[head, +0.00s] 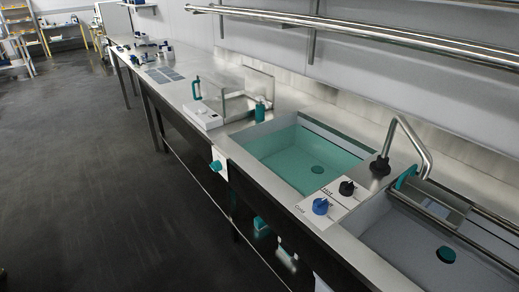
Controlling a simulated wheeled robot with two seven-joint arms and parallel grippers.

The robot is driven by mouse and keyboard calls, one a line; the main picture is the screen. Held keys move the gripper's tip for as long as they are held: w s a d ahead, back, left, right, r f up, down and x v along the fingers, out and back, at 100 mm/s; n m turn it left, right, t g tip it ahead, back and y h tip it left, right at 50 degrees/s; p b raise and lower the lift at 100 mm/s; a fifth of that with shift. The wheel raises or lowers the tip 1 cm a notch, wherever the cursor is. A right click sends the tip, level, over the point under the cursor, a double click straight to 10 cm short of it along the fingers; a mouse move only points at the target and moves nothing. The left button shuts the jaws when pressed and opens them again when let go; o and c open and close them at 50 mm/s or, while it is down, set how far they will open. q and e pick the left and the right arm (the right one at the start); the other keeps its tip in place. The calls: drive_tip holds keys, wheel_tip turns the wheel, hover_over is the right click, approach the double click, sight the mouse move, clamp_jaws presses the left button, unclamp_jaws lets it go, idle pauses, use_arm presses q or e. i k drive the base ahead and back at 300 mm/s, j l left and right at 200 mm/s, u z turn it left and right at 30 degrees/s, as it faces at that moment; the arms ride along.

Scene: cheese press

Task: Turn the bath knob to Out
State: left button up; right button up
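A teal knob (216,166) sits on a white plate on the front face of the counter, left of the water-filled basin (285,160). A blue knob (320,206) and a black knob (347,188) stand on a white labelled panel (332,214) between the two basins. The word by the blue knob looks like "Cold"; the other labels are too small to read surely. I cannot make out an "Out" mark, nor tell for certain which knob is the bath knob. Neither of my grippers is in view.
A bent steel tap (408,140) rises behind the panel. An empty-looking basin (400,240) with a rack lies at right. A clear-walled press box (235,100) and teal bottle (260,111) stand at left. Steel rails (380,35) run overhead. The dark floor (90,190) is clear.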

sight(216, 165)
drive_tip(key=z, duration=0.25)
drive_tip(key=i+j+z, duration=0.15)
drive_tip(key=j+z, duration=0.2)
drive_tip(key=z, duration=0.15)
drive_tip(key=i+j+z, duration=0.1)
drive_tip(key=j+z, duration=0.4)
